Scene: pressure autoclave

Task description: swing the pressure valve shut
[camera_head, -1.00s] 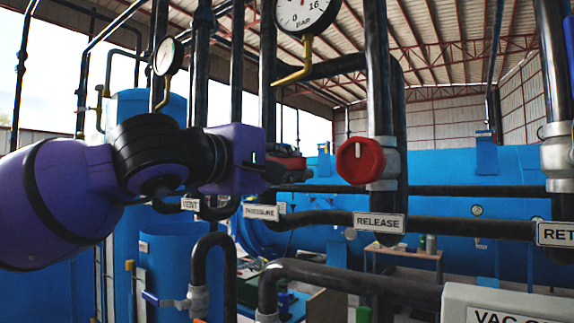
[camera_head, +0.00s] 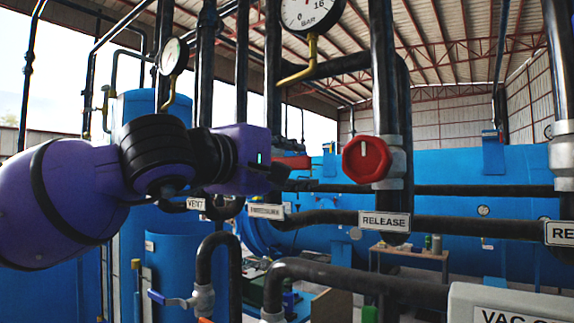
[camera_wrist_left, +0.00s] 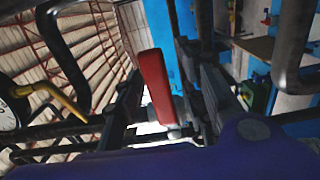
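The pressure valve's red handle (camera_head: 294,162) shows in the head view just beyond my left gripper, above a small white label (camera_head: 266,211) seen at a slant. My left gripper (camera_head: 284,176) reaches it from the left and hides much of the valve. In the left wrist view the red handle (camera_wrist_left: 155,85) stands upright between the two dark fingers of my left gripper (camera_wrist_left: 163,92). The fingers are apart, with a visible gap on the handle's right side. Whether the left finger touches it I cannot tell. My right gripper is not in view.
A red release knob (camera_head: 366,159) sits on a vertical black pipe to the right, above the RELEASE label (camera_head: 385,221). A pressure gauge (camera_head: 310,10) with a yellow stem (camera_head: 308,66) hangs above. A blue-handled vent valve (camera_head: 170,299) is lower left. Black pipes crowd the gripper.

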